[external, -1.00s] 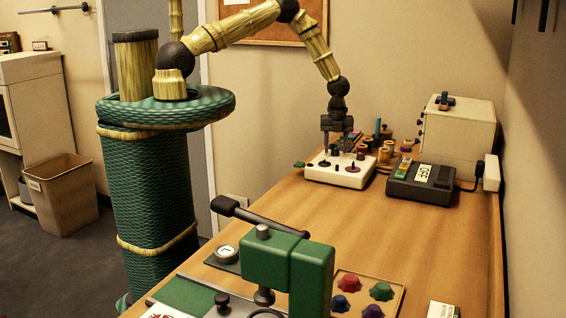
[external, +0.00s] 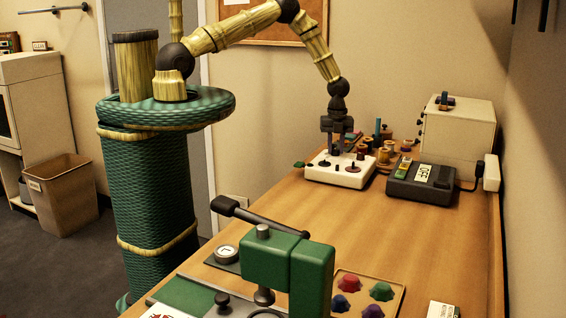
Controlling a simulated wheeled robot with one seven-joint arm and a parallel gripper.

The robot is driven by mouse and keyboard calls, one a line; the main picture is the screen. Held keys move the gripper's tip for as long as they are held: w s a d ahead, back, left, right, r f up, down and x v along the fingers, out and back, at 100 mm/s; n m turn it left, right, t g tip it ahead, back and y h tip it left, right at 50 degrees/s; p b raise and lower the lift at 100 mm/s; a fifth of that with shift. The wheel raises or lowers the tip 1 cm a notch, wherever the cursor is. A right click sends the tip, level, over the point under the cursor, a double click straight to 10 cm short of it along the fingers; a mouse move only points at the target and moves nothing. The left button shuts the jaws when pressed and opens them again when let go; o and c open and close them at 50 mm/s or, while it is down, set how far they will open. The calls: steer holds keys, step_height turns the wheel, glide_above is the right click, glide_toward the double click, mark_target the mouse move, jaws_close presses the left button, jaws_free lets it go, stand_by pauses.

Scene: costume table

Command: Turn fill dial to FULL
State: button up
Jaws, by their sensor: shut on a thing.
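A white box with dark dials and knobs (external: 345,179) stands on the far left part of the wooden table. My gripper (external: 337,154) points down over the back of this box, its fingers close together. It is shut on a small dark knob at the box's top, which the fingers mostly hide. Two dark round knobs show in front of it, one at the left (external: 324,163) and one at the right (external: 352,168). The dial markings are too small to read, so I cannot tell which is the fill dial or its setting.
Several spools (external: 385,155) stand right behind the box. A dark device with an OFF label (external: 424,182) is to its right, before a cream cabinet (external: 457,138). A green press (external: 288,262) and a tray of coloured knobs (external: 369,290) are in front. The table's middle is clear.

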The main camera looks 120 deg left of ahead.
steer(key=n+b, duration=0.2)
steer(key=n, duration=0.1)
steer(key=n+b, duration=0.1)
steer(key=n, duration=0.3)
steer(key=shift+b, duration=0.35)
steer(key=n+b, duration=0.3)
steer(key=n, duration=0.4)
steer(key=n+b, duration=0.2)
steer(key=n, duration=0.2)
steer(key=shift+w+n, duration=0.1)
steer(key=shift+n, duration=0.3)
steer(key=n+b, duration=0.1)
steer(key=n, duration=0.3)
steer(key=shift+r, duration=0.1)
steer(key=o, duration=1)
